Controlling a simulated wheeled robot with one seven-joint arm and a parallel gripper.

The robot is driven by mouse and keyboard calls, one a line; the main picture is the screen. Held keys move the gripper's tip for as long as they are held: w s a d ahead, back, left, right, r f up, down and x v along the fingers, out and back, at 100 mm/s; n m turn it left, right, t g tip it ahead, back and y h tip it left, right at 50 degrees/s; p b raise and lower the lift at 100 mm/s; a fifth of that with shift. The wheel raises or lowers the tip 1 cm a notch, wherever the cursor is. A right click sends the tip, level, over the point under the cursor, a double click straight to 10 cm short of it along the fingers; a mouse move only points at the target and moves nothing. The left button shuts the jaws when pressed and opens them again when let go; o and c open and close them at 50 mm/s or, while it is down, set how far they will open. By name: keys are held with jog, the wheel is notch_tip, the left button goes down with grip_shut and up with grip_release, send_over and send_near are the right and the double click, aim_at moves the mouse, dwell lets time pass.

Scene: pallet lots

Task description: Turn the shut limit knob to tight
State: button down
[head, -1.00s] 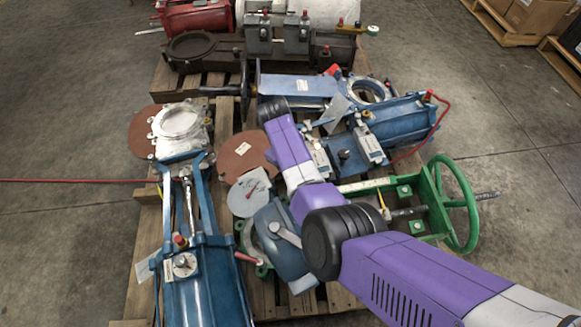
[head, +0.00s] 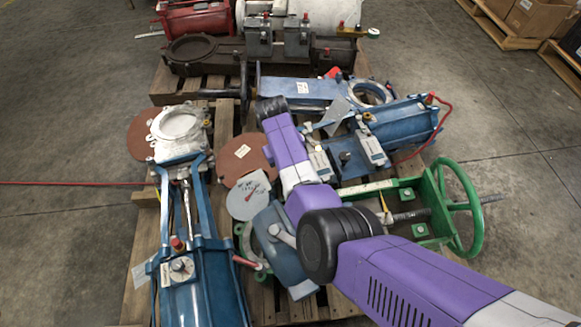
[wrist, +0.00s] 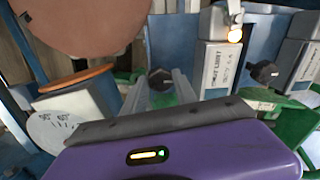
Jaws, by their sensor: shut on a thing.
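In the wrist view, the two grey fingers of my gripper (wrist: 160,92) reach forward on either side of a black round knob (wrist: 160,77). They are shut on it. A grey box (wrist: 217,70) just right of the fingers carries a white label that appears to read "SHUT LIMIT"; this knob sits at its left. The marks around the knob are too small to read. In the head view my purple arm hides the gripper and the knob; the grey box's white plate shows (head: 319,163) beside the arm.
A second black knob (wrist: 263,72) and another labelled box (wrist: 300,62) stand at the right. A brown disc (wrist: 85,22) and a round white dial (wrist: 55,130) are at the left.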

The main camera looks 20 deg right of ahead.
jog(key=c, duration=1)
grip_release()
jog(key=shift+o, duration=0.2)
jog(key=shift+r, duration=0.1)
jog(key=r+p, duration=0.1)
jog(key=r, duration=0.1)
jog(key=a+r+p, duration=0.1)
jog(key=r, duration=0.2)
jog(key=r+p, duration=0.1)
jog(key=r, duration=0.1)
jog(key=shift+w+a+r+p, duration=0.1)
jog(key=shift+a+r+p, duration=0.05)
jog(key=shift+r+p, duration=0.15)
